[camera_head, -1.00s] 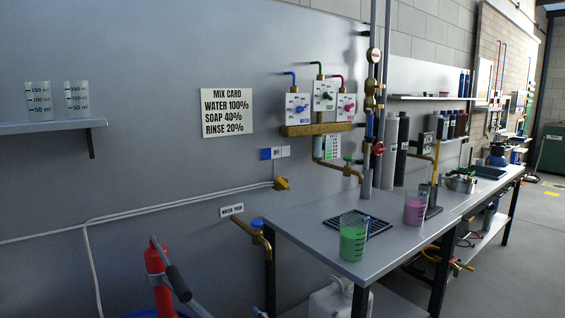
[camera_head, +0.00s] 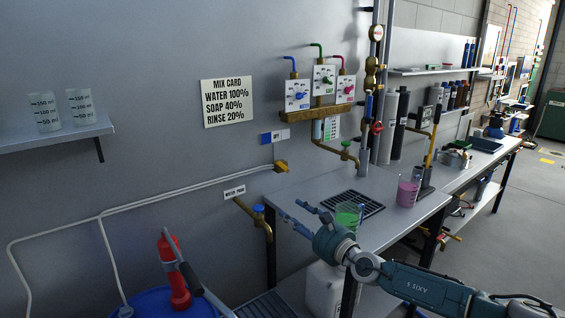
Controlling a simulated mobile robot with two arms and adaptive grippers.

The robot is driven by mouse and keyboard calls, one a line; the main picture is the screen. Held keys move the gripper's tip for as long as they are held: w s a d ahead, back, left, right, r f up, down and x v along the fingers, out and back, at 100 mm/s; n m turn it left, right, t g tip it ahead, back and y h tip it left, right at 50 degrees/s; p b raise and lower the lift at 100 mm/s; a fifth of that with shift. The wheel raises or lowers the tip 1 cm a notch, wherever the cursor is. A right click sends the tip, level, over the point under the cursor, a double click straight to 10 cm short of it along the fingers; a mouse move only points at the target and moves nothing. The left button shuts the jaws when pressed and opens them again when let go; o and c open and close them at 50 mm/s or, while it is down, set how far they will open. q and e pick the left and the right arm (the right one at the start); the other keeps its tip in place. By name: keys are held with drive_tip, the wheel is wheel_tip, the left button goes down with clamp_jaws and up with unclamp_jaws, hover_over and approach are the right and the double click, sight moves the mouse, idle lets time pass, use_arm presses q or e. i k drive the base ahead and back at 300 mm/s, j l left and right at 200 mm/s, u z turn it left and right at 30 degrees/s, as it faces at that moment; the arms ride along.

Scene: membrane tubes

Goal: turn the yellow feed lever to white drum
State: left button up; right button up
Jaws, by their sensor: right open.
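A small yellow fitting (camera_head: 281,166) on the grey wall, where two pale hoses meet, looks like the feed lever; it is too small to tell which way it points. One hose runs down to the blue drum (camera_head: 150,303) at the bottom left; the other bends down out of the picture at the left. No white drum shows clearly; a white canister (camera_head: 325,290) stands under the bench. My right gripper (camera_head: 291,210) is open and empty, fingers pointing left, below and apart from the yellow fitting in the picture. My left gripper is not in view.
A green beaker (camera_head: 348,213), partly hidden by my right gripper, and a pink beaker (camera_head: 408,190) stand on the bench (camera_head: 325,185). A brass tap (camera_head: 262,222) sticks out below the fitting. A red pump (camera_head: 176,270) tops the blue drum.

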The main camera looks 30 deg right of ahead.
sight(280, 164)
drive_tip(key=i+l, duration=0.7)
drive_tip(key=i, duration=0.15)
